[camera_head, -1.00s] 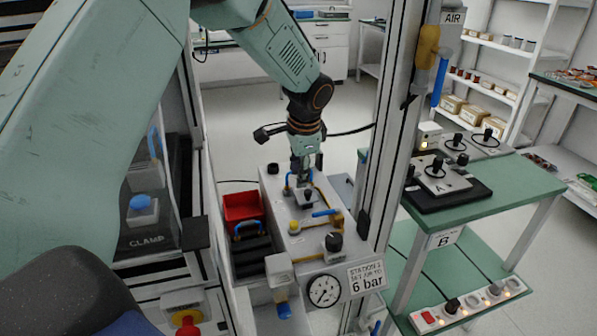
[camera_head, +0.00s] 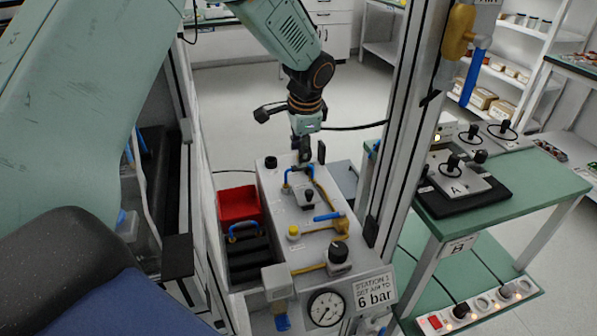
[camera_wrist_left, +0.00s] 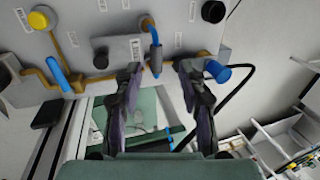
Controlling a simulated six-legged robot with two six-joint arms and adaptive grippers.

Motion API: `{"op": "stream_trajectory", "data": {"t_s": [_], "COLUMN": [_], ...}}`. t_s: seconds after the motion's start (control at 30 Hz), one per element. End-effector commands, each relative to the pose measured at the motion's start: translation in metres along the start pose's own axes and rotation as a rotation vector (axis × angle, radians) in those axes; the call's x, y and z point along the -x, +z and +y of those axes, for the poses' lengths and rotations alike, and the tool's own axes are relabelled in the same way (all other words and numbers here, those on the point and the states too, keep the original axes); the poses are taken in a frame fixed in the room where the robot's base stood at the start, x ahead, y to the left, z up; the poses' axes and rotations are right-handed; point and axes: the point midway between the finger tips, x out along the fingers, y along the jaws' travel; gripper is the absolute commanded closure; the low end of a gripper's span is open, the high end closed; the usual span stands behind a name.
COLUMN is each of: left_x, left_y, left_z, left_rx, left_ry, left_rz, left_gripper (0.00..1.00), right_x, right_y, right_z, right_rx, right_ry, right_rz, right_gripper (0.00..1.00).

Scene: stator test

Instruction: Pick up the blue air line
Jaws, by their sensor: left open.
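A blue air line (camera_head: 298,172) arches over the top of the grey-white station panel (camera_head: 312,262), near its back end. In the left wrist view a blue tube (camera_wrist_left: 154,35) with a grey end sits between and beyond my fingertips. My left gripper (camera_head: 313,153) is open and points down just behind the arch in the head view. I cannot tell the exact height gap to the line. My right gripper is not in view.
A blue handle (camera_head: 328,217), yellow button (camera_head: 293,232), black knob (camera_head: 338,251) and pressure gauge (camera_head: 325,308) crowd the panel. A red bin (camera_head: 237,203) stands left. A metal post (camera_head: 396,140) and green table (camera_head: 500,210) stand right.

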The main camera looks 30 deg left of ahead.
Motion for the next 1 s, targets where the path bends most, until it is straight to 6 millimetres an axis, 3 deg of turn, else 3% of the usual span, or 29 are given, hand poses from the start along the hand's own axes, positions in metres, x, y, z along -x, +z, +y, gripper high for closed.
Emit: {"op": "stream_trajectory", "data": {"t_s": [0.57, 0.8, 1.0], "left_x": [-0.068, -0.069, -0.069], "left_y": [0.003, 0.002, 0.002], "left_z": [0.003, 0.0, 0.0], "left_rx": [-0.001, -0.001, 0.0], "left_ry": [0.001, 0.0, 0.0], "left_rz": [-0.002, -0.001, -0.001], "left_gripper": [0.6, 0.6, 0.77], "right_x": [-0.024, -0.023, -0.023], "right_y": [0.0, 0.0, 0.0], "right_z": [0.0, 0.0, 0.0], "right_rx": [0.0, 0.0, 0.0], "right_ry": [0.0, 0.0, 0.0], "right_rz": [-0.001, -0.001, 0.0], "right_gripper": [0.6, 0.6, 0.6]}}
